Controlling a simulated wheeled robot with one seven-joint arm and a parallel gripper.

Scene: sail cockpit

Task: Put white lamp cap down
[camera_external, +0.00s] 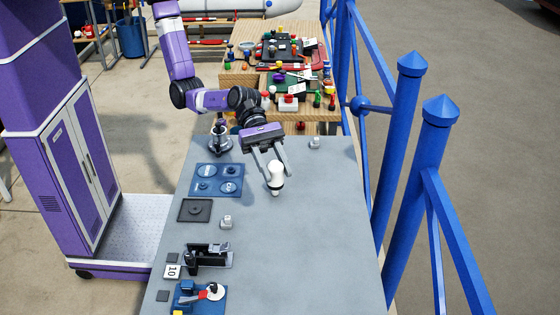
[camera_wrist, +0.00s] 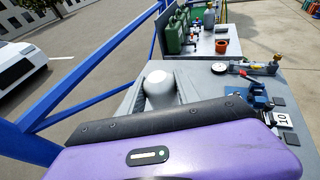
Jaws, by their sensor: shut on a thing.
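The white lamp cap (camera_external: 276,174) is a rounded white piece with a narrower, darker-ringed lower end.
A blue railing (camera_external: 402,150) runs along the right side. The right front is clear.

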